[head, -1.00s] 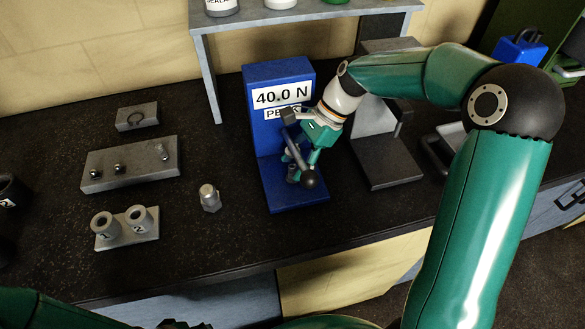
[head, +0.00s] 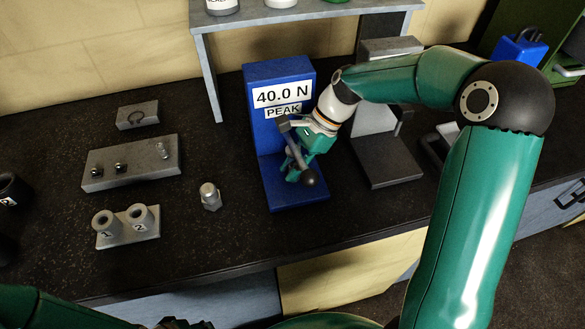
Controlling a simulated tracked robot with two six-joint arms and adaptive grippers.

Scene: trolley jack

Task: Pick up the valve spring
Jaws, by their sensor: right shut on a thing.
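My right gripper (head: 293,172) is at the blue force tester (head: 300,200), low over its base and partly behind the tester's lever (head: 298,158). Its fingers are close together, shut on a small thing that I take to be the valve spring. The spring itself is hidden by the fingers and the lever. Whether it touches the base cannot be told. The tester's display reads 40.0 N with PEAK below it. Of my left arm only a teal link shows at the bottom left; its fingers are not visible.
The lever's black knob (head: 309,179) is right beside my right fingers. A grey stand (head: 390,168) is close on the right. To the left are a metal fitting (head: 210,197), a two-cup holder (head: 150,229) and a grey block with pegs (head: 105,178). A shelf (head: 300,16) overhangs behind.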

